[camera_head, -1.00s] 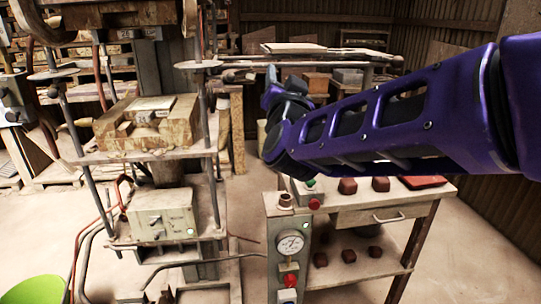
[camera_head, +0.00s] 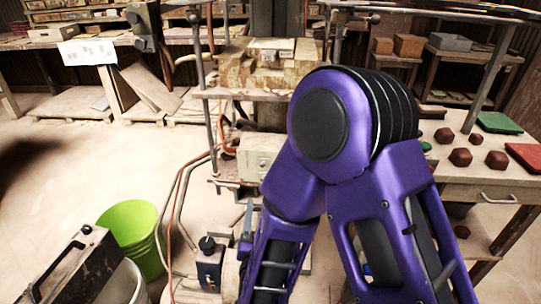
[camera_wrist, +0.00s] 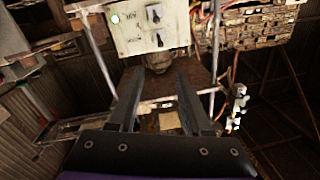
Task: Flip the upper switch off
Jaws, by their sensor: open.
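The pale switch box (camera_wrist: 145,25) is at the top of the wrist view, cut off by its edge. Two dark toggle switches show on its face: one at the picture's top (camera_wrist: 155,12) and one lower in the picture (camera_wrist: 160,40). The wrist picture appears turned over, so the one lower in the picture seems to be the upper switch. A green lamp (camera_wrist: 115,18) glows beside them. My gripper (camera_wrist: 157,75) is open and empty, its fingers pointing towards the box without visible contact. In the head view my arm partly hides the box (camera_head: 258,152).
The press table (camera_head: 235,94) holds a wooden mould (camera_head: 270,65) above the box. A green bucket (camera_head: 135,235) stands at lower left, near hoses (camera_head: 178,205). A bench (camera_head: 480,185) with dark red pieces is at right. Open floor (camera_head: 60,170) lies at left.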

